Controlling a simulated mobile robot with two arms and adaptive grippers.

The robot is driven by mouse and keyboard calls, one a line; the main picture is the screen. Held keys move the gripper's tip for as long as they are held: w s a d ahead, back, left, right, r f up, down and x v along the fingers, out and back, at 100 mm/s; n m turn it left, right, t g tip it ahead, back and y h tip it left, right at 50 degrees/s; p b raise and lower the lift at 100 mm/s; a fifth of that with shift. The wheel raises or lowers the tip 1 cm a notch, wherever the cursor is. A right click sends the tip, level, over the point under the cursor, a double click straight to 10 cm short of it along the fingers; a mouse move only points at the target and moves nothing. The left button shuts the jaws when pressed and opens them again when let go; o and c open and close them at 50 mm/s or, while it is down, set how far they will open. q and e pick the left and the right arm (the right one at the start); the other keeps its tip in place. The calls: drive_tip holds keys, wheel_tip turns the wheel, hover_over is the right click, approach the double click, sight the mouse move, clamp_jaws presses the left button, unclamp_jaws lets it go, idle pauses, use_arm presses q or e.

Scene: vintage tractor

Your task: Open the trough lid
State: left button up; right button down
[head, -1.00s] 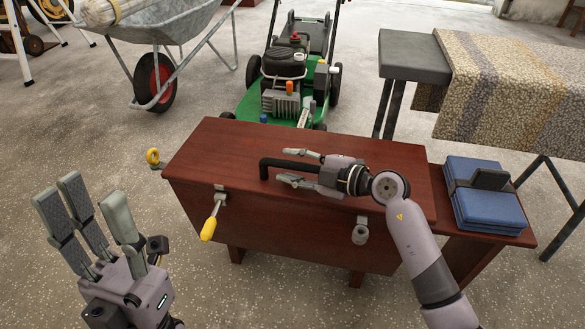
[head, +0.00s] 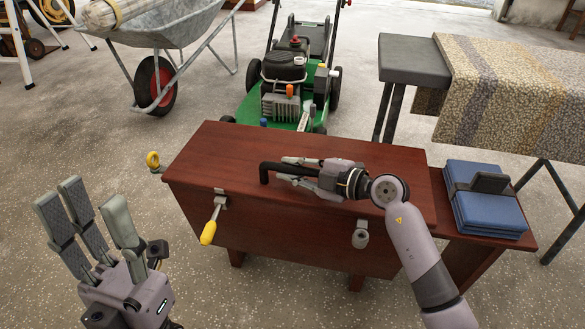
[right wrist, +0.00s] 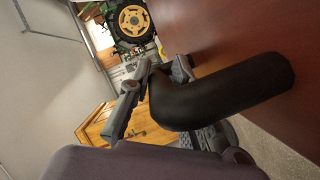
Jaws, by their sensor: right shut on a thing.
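The trough (head: 290,235) is a dark red-brown wooden chest, with its lid (head: 225,150) lying closed on top. A black bar handle (head: 267,172) is fixed on the lid. My right gripper (head: 290,170) is shut on the handle, its fingers on either side of the bar. The handle (right wrist: 225,92) also shows large in the right wrist view, between the fingers of my right gripper (right wrist: 150,95). A latch with a yellow grip (head: 209,231) hangs at the front left. A second, grey fitting (head: 360,233) sits at the front right. My left gripper (head: 100,220) is open and empty, left of the trough.
A yellow ring (head: 152,159) sits at the trough's left end. Blue folded items (head: 487,210) lie on a low wooden shelf at right. A green mower (head: 295,85) stands close behind, a wheelbarrow (head: 175,30) back left, a cloth-covered bench (head: 510,90) back right. Floor at left is free.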

idle(0.6)
drive_tip(key=shift+w+r+p, duration=0.1)
drive_tip(key=shift+r+p, duration=0.2)
drive_tip(key=shift+p, duration=0.3)
